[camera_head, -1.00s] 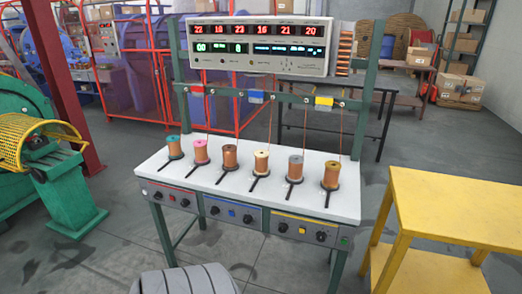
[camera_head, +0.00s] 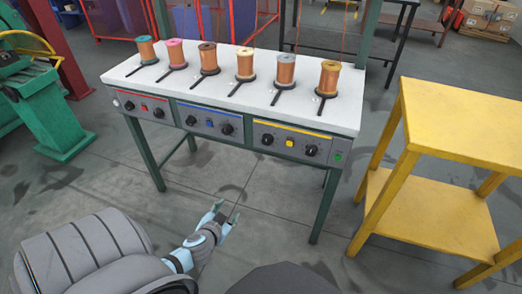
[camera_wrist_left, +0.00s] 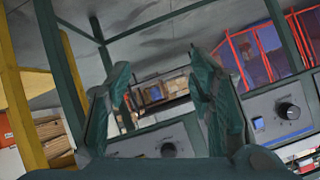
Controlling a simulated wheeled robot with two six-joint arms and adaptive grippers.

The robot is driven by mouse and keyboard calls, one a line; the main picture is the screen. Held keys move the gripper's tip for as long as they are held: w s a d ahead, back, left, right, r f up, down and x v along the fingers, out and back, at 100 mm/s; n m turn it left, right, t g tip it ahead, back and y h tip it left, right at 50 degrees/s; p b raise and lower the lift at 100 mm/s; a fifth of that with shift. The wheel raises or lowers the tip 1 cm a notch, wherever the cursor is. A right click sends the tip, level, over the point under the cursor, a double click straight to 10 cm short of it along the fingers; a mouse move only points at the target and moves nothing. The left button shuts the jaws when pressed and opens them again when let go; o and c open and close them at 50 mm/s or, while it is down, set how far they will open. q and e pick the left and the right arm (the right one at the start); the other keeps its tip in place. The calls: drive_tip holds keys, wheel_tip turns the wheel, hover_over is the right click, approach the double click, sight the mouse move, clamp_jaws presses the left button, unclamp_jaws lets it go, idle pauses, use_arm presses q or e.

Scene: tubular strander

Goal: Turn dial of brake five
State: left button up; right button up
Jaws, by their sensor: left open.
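The workbench (camera_head: 180,88) has three control panels on its front edge, each with two black dials. The yellow-striped panel (camera_head: 314,157) is at the right, with a left dial (camera_head: 267,139), a yellow button (camera_head: 289,142) and a right dial (camera_head: 311,150). My left gripper (camera_head: 227,211) is open and empty, low in front of the bench and apart from the panels. In the left wrist view its two fingers (camera_wrist_left: 160,75) are spread with nothing between them. Panel dials also show there, one at the right (camera_wrist_left: 289,111). My right gripper is not in view.
Several copper spools stand on the bench top, including one with a yellow top (camera_head: 327,77). A yellow shelf table (camera_head: 450,115) stands right of the bench. A green machine (camera_head: 55,105) is at the left. The floor before the bench is clear.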

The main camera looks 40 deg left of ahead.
use_arm(q)
drive_tip(key=w+r+t+b, duration=0.3)
drive_tip(key=w+r+t, duration=0.1)
drive_tip(key=w+r, duration=0.1)
drive_tip(key=t+b, duration=0.2)
drive_tip(key=t, duration=0.1)
approach(266, 142)
drive_tip(key=shift+n, duration=0.3)
drive_tip(key=x, duration=0.8)
drive_tip(key=shift+w+a, duration=0.1)
drive_tip(key=shift+w, duration=0.1)
clamp_jaws()
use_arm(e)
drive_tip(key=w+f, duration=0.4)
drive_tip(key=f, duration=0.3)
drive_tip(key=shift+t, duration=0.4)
